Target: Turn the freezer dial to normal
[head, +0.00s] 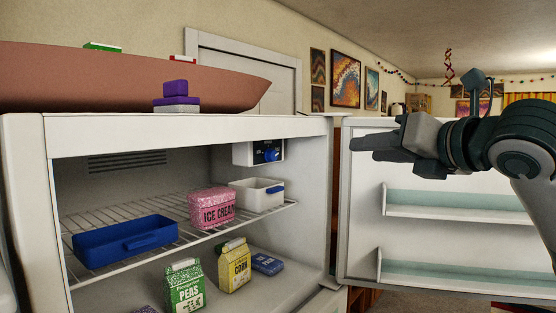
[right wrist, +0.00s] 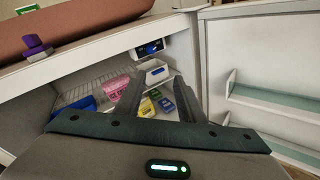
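The freezer dial (head: 269,154) is a blue knob on a dark panel in a white box, high on the inside right wall of the open freezer (head: 180,135). It also shows in the right wrist view (right wrist: 151,48), beyond the fingers. Its setting marks are too small to read. My right gripper (head: 356,143) is in front of the open door, to the right of the dial and apart from it. In the right wrist view its two fingers (right wrist: 158,88) stand apart with nothing held between them. My left gripper is not in view.
A wire shelf holds a blue bin (head: 125,241), a pink ice cream box (head: 211,208) and a white bin (head: 262,196). Peas (head: 185,288), corn (head: 233,268) and a blue packet (head: 267,263) stand below. The open door (head: 365,220) has shelves at the right.

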